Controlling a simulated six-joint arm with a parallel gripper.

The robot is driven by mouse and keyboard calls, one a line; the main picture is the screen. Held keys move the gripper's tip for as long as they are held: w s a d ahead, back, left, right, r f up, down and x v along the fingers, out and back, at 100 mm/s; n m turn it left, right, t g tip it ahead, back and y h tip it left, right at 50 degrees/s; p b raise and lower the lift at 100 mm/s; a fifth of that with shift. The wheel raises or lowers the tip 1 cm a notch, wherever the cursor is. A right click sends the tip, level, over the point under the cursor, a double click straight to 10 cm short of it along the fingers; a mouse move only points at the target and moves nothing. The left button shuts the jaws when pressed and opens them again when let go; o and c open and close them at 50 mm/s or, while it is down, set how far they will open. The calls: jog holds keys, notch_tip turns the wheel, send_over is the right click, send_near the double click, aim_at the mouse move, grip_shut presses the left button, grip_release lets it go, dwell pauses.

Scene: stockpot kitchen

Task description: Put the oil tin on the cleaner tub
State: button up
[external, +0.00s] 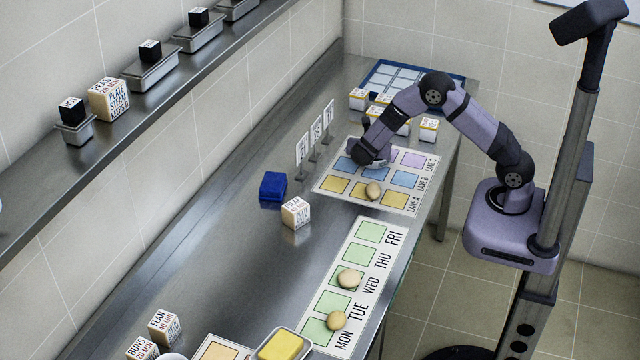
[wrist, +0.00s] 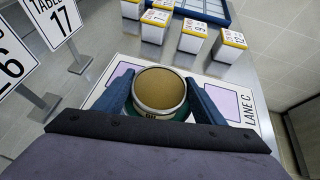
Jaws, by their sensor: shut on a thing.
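My gripper (external: 376,160) is low over the lane card at the far end of the counter. In the wrist view its two blue fingers (wrist: 160,88) are shut on a round tin (wrist: 159,90) with a tan top and pale rim, seemingly the oil tin. Its side label is mostly hidden, and the tin is largely hidden by my gripper in the external view. I cannot tell whether it touches the card. A dark blue box-like thing (external: 272,186) stands left of the card; I cannot tell whether it is the cleaner tub.
Several white-and-yellow boxes (external: 428,130) are behind. A lettered cube (external: 296,213) stands nearer, beside bare steel counter (external: 235,255).

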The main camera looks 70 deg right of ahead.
jog(key=o, duration=1.2)
jog(key=shift+f, duration=0.1)
